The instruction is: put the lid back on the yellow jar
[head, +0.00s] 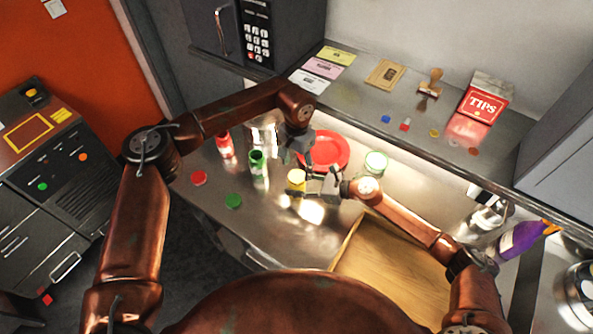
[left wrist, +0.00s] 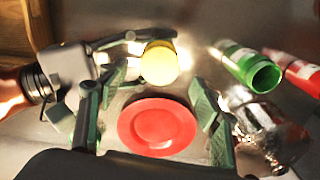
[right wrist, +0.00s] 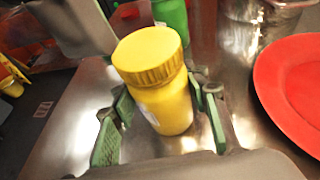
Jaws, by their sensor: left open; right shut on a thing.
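The yellow jar (head: 297,178) stands upright on the steel counter, and it also shows in the right wrist view (right wrist: 168,105). A ribbed yellow lid (right wrist: 150,52) sits on its mouth; how tightly it is seated I cannot tell. My right gripper (head: 313,190) is shut on the jar's body below the lid, with its fingers on either side of it. My left gripper (head: 305,158) is open and empty, close above and behind the jar. In the left wrist view the jar's yellow top (left wrist: 158,65) lies beyond its fingers, not between them.
A red plate (head: 335,145) lies behind the jar. An open green jar (head: 257,172) and a red jar (head: 225,146) stand to the left, with a red lid (head: 199,178) and a green lid (head: 233,201) on the counter. A wooden board (head: 385,265) lies in front right.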

